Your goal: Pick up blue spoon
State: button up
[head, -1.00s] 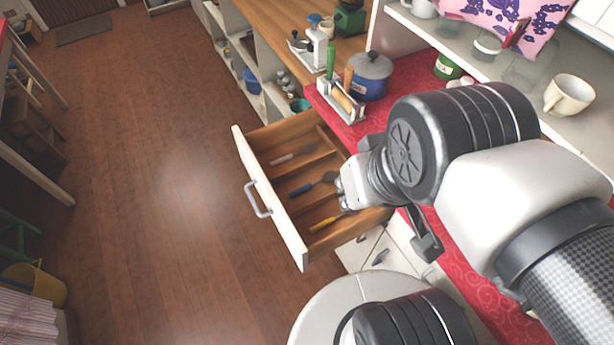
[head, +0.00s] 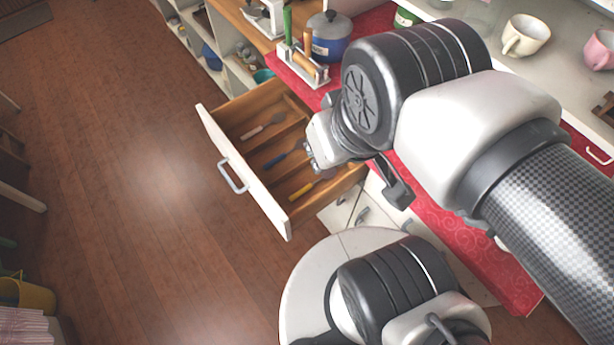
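The blue spoon (head: 275,160) lies in the middle compartment of the open wooden drawer (head: 272,92). Its blue handle points toward the drawer front, and its dark grey bowl end lies nearer my gripper. My gripper (head: 311,157) is over the inner right part of the drawer, beside the bowl end in this view. Only small parts of its fingers show, so I cannot tell whether it is open or shut, or how high it is above the spoon. Nothing is seen held in it.
A pinkish-handled utensil (head: 255,131) and a yellow-handled one (head: 302,191) lie in the neighbouring compartments. Dividers and the white drawer front (head: 243,172) rise around them. A utensil holder (head: 308,66) and blue pot (head: 330,45) stand on the red counter.

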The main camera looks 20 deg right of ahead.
aim_at(298, 145)
jog(key=j+z, duration=0.35)
jog(key=j, duration=0.5)
jog(key=i+j+z, duration=0.4)
jog(key=j, duration=0.3)
